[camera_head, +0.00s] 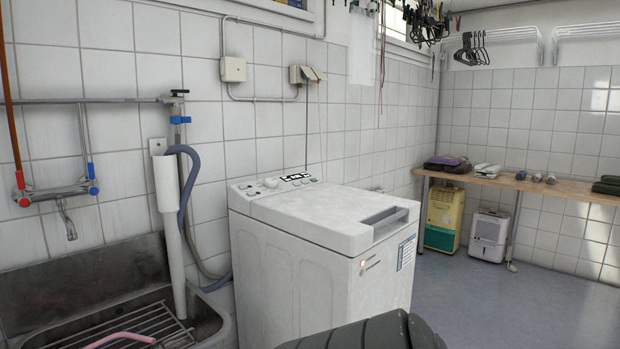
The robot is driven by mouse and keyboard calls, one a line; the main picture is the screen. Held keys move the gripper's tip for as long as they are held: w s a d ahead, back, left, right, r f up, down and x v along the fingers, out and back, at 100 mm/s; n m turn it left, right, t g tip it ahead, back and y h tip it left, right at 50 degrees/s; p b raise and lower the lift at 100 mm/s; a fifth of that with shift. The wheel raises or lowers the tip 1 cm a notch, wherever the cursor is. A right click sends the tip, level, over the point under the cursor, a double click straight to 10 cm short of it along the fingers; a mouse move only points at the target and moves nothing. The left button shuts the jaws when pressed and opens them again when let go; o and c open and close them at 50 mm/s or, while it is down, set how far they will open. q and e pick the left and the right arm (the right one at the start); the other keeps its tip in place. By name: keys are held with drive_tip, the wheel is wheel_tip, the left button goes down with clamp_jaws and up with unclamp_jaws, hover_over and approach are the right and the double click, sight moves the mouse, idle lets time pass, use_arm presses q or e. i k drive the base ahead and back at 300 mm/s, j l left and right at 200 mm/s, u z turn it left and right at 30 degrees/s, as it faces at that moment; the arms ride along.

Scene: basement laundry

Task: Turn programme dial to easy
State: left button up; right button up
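A white top-loading washing machine (315,235) stands against the tiled wall, its lid closed. Its control panel is along the back edge of the top. A round white dial (271,183) is at the left part of this panel, with a dark display (296,177) and small buttons to its right. The dial's setting and the panel lettering are too small to read. Neither of my grippers is in view, and nothing touches the machine's panel.
A metal sink (95,290) with a rack and grey drain hose (187,190) is left of the machine. A dark ribbed object (365,335) is close at the bottom. A wooden bench (540,186) stands at the back right. The blue-grey floor (490,305) right of the machine is clear.

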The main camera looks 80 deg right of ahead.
sight(270, 183)
drive_tip(key=z, duration=1.8)
